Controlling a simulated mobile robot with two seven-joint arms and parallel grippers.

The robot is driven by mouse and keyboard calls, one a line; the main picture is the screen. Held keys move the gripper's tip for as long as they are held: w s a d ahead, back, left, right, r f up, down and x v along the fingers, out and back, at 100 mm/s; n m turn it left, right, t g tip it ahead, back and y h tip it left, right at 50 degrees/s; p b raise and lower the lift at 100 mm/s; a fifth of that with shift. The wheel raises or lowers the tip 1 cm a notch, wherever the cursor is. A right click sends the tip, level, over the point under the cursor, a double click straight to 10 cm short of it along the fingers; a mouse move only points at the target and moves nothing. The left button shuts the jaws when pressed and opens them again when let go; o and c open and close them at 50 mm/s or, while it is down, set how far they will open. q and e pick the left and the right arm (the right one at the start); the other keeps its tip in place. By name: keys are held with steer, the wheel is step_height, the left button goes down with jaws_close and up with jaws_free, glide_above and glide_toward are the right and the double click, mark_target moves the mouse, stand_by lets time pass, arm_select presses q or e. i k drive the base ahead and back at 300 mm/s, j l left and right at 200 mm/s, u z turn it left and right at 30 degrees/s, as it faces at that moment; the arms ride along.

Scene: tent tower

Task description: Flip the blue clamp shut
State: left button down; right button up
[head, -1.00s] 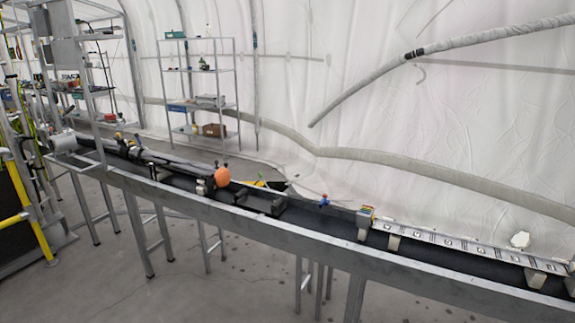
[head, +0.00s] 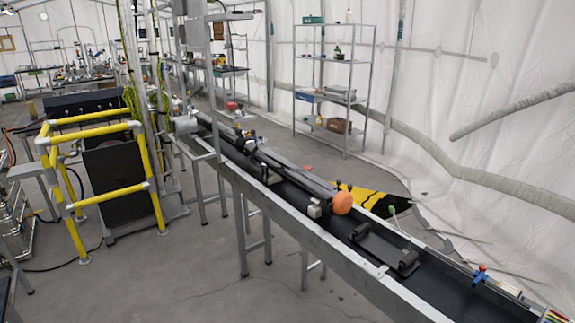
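A small blue and red piece (head: 480,274) stands on the far edge of the long trough at the lower right. It may be the blue clamp, but it is too small to tell whether it is open or shut. The trough (head: 330,251) is grey metal with a dark inside and runs from the upper left to the lower right. Neither of my grippers is in view.
A long dark tube with an orange ball end (head: 342,203) lies in the trough. A dark cradle (head: 383,252) sits nearer. Yellow railings (head: 100,130) stand at left, a metal shelf (head: 335,62) behind. Grey floor (head: 200,275) is clear on the trough's left.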

mark_target(254, 151)
steer(key=i+u, duration=0.3)
steer(key=i, duration=0.3)
steer(key=i+j+u, duration=0.1)
steer(key=i+j, duration=0.9)
steer(key=i, duration=0.25)
steer(key=i+j+u, duration=0.15)
steer(key=i+j, duration=0.35)
steer(key=i, duration=0.15)
